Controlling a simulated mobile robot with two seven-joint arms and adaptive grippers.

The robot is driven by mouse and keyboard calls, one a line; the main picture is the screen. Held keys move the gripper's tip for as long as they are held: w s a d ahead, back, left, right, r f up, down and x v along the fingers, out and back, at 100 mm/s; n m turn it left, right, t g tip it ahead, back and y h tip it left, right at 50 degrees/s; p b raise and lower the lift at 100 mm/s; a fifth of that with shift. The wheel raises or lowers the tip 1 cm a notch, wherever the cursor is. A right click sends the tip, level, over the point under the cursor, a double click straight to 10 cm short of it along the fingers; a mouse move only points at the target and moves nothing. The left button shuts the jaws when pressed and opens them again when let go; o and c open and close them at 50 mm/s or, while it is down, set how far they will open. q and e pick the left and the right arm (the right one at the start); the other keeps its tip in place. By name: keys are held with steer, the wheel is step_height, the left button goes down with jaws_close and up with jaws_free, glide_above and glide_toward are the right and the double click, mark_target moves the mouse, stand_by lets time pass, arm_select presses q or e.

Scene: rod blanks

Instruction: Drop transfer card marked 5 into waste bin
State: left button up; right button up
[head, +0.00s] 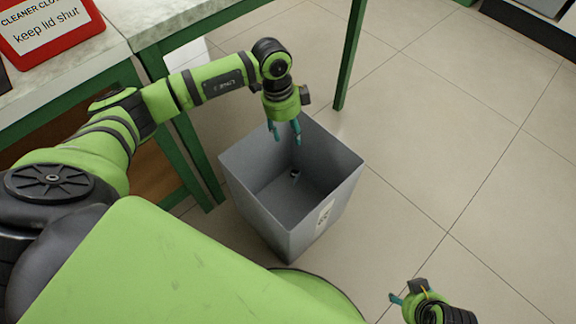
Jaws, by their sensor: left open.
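The grey waste bin (347,182) stands on the floor in the middle of the head view, with a pale label on its front right wall. My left gripper (285,138) points down over the back of the bin's opening. Its teal fingers are apart, and I see nothing between them. A small dark and white item (294,174) lies inside the bin; it is too small to identify. I cannot make out a transfer card marked 5. My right gripper (396,299) is at the bottom right, away from the bin, seen at an angle that hides its finger gap.
Pale-topped tables (70,65) with green legs stand at the upper left, close to the bin. A red container (45,25) labelled "keep lid shut" sits on one. A white box-like thing (187,55) is behind my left arm. Tiled floor to the right is clear.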

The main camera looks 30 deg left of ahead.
arm_select(q)
step_height(320, 180, up, 11)
steer(key=a, duration=0.1)
steer(key=shift+s+a+f, duration=0.2)
steer(key=shift+s+a, duration=0.05)
steer(key=shift+a, duration=0.05)
